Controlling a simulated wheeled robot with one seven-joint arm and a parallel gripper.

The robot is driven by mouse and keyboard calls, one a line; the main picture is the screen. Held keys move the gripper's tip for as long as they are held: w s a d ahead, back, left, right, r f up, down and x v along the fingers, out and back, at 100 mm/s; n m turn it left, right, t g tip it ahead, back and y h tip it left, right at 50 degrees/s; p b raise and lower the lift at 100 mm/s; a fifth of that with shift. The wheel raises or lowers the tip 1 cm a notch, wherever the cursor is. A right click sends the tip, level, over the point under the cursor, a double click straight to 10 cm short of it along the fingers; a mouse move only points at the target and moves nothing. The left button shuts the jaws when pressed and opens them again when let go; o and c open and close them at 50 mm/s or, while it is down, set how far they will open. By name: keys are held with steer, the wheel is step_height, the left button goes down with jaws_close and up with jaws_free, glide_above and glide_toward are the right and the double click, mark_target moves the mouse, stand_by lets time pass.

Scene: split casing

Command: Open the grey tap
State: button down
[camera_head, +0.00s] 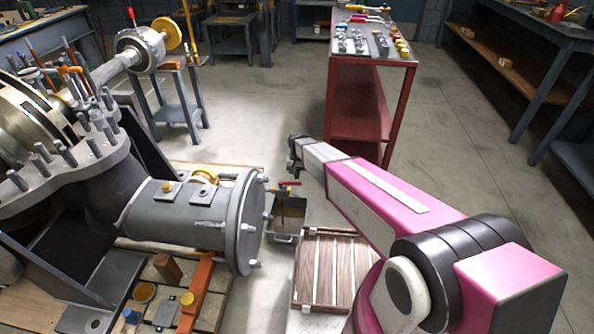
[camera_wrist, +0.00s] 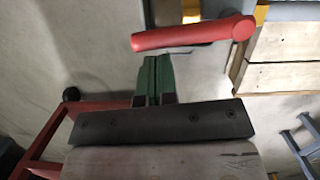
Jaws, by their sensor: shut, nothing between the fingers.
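A red lever handle (camera_wrist: 185,35) lies across the upper middle of the wrist view, with its round hub (camera_wrist: 243,27) at the right. A small red handle (camera_head: 288,183) also shows in the head view, just right of the casing's round end flange, above an open grey box. The tap body under it is too small or hidden to make out. My gripper (camera_wrist: 155,62) has its green fingers together and empty, with their tips just below the lever in the picture. I cannot tell whether they touch it. In the head view, my arm's end hides the fingers.
The grey casing (camera_head: 165,215) fills the left, with upright studs. The open box (camera_head: 290,212) and a slatted wooden pallet (camera_head: 322,268) lie on the floor beside it. A red tool cart (camera_head: 360,100) stands behind; workbenches line the right. Open floor lies between.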

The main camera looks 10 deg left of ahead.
stand_by(0.3)
steer(key=shift+s+d+f, duration=0.1)
steer(key=shift+s+f, duration=0.05)
steer(key=shift+s, duration=0.3)
steer(key=shift+s+d+f, duration=0.1)
steer(key=shift+s, duration=0.35)
steer(key=w+r, duration=0.6)
steer(key=r, duration=0.6)
steer(key=s+d+r+t, duration=0.1)
steer(key=s+d+r, duration=0.3)
steer(key=s+d, duration=0.6)
steer(key=s+d+r+m+t, duration=0.1)
steer(key=s+d+r, duration=0.3)
steer(key=s+d, duration=0.7)
steer(key=d, duration=0.8)
steer(key=shift+s, duration=0.25)
steer(key=shift+r, duration=0.1)
